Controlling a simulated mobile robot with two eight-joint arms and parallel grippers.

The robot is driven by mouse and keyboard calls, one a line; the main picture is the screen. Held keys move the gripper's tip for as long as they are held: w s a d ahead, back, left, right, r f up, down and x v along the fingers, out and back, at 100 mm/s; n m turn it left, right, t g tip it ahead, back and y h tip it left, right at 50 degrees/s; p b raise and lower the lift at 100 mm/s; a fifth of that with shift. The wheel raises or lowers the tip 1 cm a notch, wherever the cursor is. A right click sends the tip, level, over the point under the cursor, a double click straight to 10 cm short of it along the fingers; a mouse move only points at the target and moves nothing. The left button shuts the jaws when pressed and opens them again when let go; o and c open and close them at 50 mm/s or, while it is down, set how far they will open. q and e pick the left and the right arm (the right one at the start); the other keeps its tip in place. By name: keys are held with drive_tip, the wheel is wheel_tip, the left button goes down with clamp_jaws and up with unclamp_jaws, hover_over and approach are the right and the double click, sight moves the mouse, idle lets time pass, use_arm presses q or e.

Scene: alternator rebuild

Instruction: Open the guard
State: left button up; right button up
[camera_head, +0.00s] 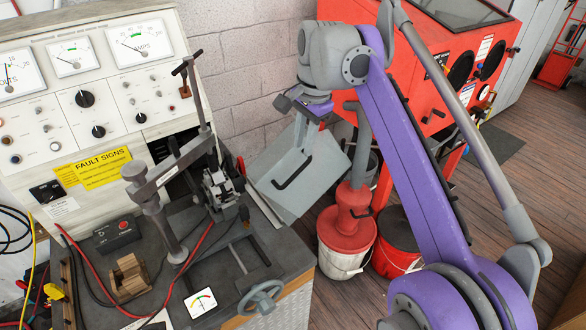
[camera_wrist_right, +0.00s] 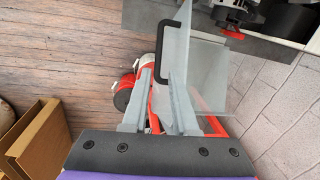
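The guard (camera_head: 290,197) is a pale grey, see-through panel with a black bar handle (camera_head: 294,172). It stands at the right side of the test bench in the head view. My right gripper (camera_head: 306,136) points down at the panel, with its fingers just above the handle. In the right wrist view the guard (camera_wrist_right: 205,80) and its handle (camera_wrist_right: 158,50) lie ahead of my right gripper (camera_wrist_right: 160,75). The two grey fingers are apart with a gap between them. I cannot tell whether they touch the handle. My left gripper is out of view.
The bench (camera_head: 225,255) carries a clamp post (camera_head: 150,200), a handwheel (camera_head: 260,298) and cables. A red cabinet (camera_head: 440,90) stands at the back right. In the wrist view a cardboard box (camera_wrist_right: 35,140) is at lower left.

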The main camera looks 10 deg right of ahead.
sight(300, 168)
drive_tip(key=f, duration=0.6)
drive_tip(key=w+f+b, duration=0.1)
drive_tip(key=f, duration=0.2)
drive_tip(key=shift+a+f, duration=0.3)
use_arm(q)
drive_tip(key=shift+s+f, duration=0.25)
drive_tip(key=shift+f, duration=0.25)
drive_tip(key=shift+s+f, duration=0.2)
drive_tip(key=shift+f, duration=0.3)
use_arm(e)
drive_tip(key=shift+w, duration=0.1)
clamp_jaws()
